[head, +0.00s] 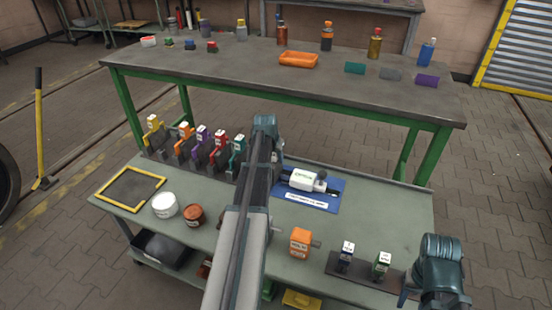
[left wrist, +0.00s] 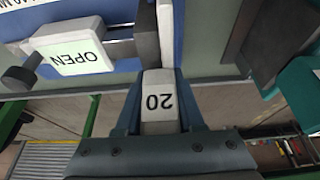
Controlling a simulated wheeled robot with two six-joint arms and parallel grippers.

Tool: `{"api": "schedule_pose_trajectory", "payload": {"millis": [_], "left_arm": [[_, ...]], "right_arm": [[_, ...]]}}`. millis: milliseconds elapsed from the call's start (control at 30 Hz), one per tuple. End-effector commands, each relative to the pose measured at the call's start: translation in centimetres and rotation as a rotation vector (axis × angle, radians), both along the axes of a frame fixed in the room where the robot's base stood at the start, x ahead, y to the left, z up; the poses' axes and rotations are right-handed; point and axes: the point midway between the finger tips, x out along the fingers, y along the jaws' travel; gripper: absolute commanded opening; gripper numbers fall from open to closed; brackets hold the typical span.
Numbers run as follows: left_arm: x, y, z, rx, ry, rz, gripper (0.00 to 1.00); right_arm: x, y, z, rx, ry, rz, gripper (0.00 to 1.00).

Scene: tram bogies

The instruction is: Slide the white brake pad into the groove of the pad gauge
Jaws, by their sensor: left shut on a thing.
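My left gripper (left wrist: 158,115) is shut on the white brake pad (left wrist: 158,92), which has a black "20" on its face. In the head view my left arm hides the pad and most of this gripper. The pad gauge (head: 303,180), with a white block and dark end, lies on a blue mat just right of my left arm. In the left wrist view the gauge's "OPEN" block (left wrist: 72,50) shows upside down, and the pad's far end is close to the grey jaw (left wrist: 147,38). I cannot tell if they touch. My right gripper (head: 410,290) is low at the right; its jaws are unclear.
A rack of coloured tagged pads (head: 205,160) stands left of my arm. A yellow-edged tray (head: 103,195), a white tub (head: 164,205), a brown tub (head: 194,216), an orange block (head: 300,242) and a dark stand (head: 365,273) share the bench. A longer table (head: 230,62) stands behind.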

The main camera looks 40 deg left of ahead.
Motion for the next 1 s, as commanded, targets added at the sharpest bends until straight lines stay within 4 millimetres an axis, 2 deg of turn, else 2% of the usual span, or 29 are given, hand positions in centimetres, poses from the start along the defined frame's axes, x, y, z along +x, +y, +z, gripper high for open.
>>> {"api": "schedule_pose_trajectory", "payload": {"millis": [300, 333, 500, 533, 833, 1000], "left_arm": [[0.01, 0.00, 0.02, 0.000, -0.001, 0.000, 0.00], [0.01, 0.00, 0.02, 0.000, -0.001, 0.000, 0.39], [0.01, 0.00, 0.01, 0.000, 0.000, 0.000, 0.70], [0.01, 0.00, 0.01, 0.000, 0.000, 0.000, 0.72], [-0.03, -0.01, 0.04, 0.000, 0.000, 0.000, 0.72], [-0.24, -0.07, 0.68, 0.000, 0.000, 0.000, 0.72]], "right_arm": [[0.00, 0.00, 0.01, 0.000, 0.000, 0.000, 0.50], [0.00, 0.00, 0.01, 0.000, 0.000, 0.000, 0.50], [0.00, 0.00, 0.01, 0.000, 0.000, 0.000, 0.50], [0.00, 0.00, 0.01, 0.000, 0.000, 0.000, 0.50], [0.00, 0.00, 0.04, 0.000, 0.000, 0.000, 0.50], [0.00, 0.00, 0.68, 0.000, 0.000, 0.000, 0.50]]}}
